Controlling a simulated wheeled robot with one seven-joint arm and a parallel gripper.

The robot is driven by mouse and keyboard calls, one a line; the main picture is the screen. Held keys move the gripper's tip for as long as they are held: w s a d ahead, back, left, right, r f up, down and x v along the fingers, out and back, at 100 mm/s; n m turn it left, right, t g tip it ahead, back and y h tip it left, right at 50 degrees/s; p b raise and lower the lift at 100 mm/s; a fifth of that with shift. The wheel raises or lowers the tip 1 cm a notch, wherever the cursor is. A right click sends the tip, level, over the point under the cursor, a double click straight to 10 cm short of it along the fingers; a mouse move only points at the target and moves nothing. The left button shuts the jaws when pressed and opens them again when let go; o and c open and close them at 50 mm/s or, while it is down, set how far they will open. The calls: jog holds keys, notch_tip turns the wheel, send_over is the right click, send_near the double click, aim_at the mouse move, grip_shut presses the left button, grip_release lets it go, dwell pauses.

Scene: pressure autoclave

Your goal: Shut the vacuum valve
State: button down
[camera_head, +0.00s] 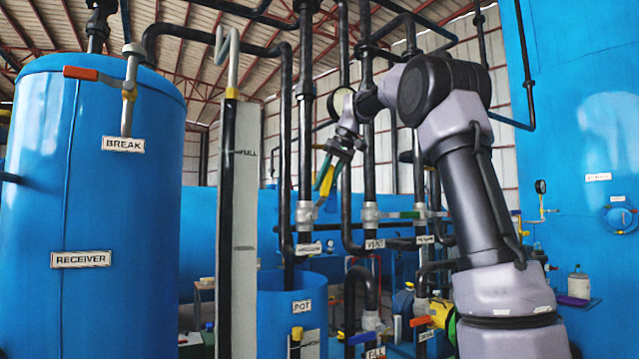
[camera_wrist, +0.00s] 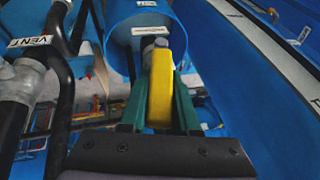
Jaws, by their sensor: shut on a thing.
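The vacuum valve (camera_head: 305,214) sits on a dark vertical pipe above the blue pot, with a small white label below it that I cannot read clearly. Its yellow lever (camera_head: 327,181) slants up and to the right from the grey valve body. My gripper (camera_head: 325,176) comes down from above and is shut on the lever. In the wrist view the yellow lever (camera_wrist: 161,88) lies between the two green fingers of my gripper (camera_wrist: 161,82). The grey valve body (camera_wrist: 156,46) shows just past the fingertips. The fingers partly hide the lever's sides.
The vent valve (camera_head: 371,215), with a green lever, stands on a pipe to the right. The blue receiver tank (camera_head: 90,220) and a tall gauge column (camera_head: 245,200) are to the left. The open pot (camera_head: 290,305) is below. Vertical pipes crowd the space around my arm.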

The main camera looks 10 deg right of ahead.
jog(key=w+d+f+m+g+y, duration=0.1)
jog(key=d+f+m+y, duration=0.1)
jog(key=y, duration=0.5)
jog(key=w+d+f+m+y, duration=0.1)
jog(key=d+f+m+y, duration=0.1)
jog(key=d+f+y, duration=0.3)
jog(key=shift+f+g+y, duration=0.4)
jog(key=shift+f+y, duration=0.5)
jog(key=shift+f, duration=0.3)
jog(key=shift+w+a+f, duration=0.1)
jog(key=shift+f, duration=0.05)
jog(key=c, duration=0.6)
grip_release()
jog(key=shift+c, duration=0.2)
jog(key=d, duration=1)
jog(key=shift+s+d, duration=0.4)
